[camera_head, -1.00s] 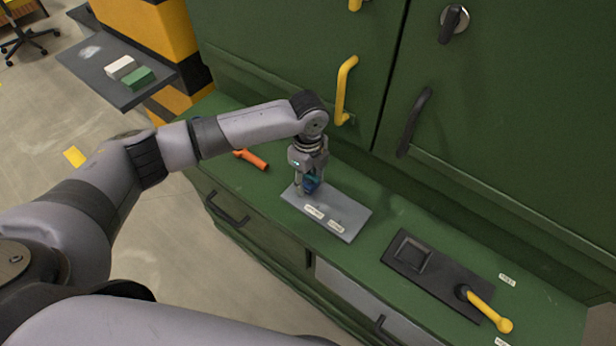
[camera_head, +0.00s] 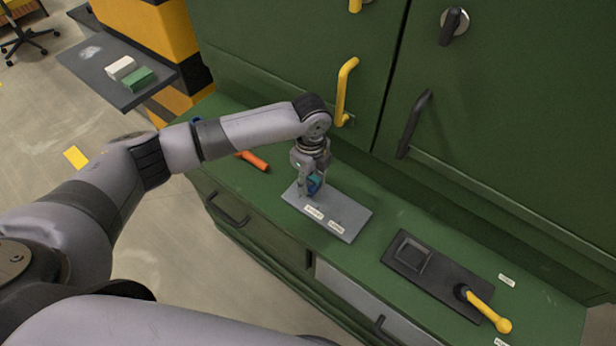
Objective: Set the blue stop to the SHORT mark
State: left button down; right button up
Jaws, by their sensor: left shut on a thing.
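The blue stop (camera_head: 314,184) stands at the upper left part of a grey plate (camera_head: 352,212) on the green counter. My left gripper (camera_head: 312,188) points down over the plate and is shut on the blue stop, hiding part of it. Two white labels lie along the plate's front side, a left one (camera_head: 314,212) and a right one (camera_head: 336,227). Their print is too small to read, so I cannot tell which says SHORT. The stop is close to the left label. My right gripper is not in view.
An orange-handled tool (camera_head: 253,160) lies left of the plate. A black panel (camera_head: 425,272) with a yellow lever (camera_head: 490,312) is to the right. Green cabinet doors with a yellow handle (camera_head: 345,90) and a black handle (camera_head: 413,124) rise behind. The counter between plate and panel is clear.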

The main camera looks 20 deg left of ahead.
aim_at(326, 199)
pick_arm(q)
jog(key=d, duration=0.1)
jog(key=s+d+p, duration=0.1)
jog(key=d, duration=0.1)
jog(key=d+p, duration=0.1)
jog(key=shift+s+d+r, duration=0.1)
jog(key=shift+s+d, duration=0.15)
jog(key=shift+s, duration=0.1)
jog(key=shift+d, duration=0.2)
jog(key=shift+a, duration=0.1)
jog(key=c, duration=1.1)
grip_release()
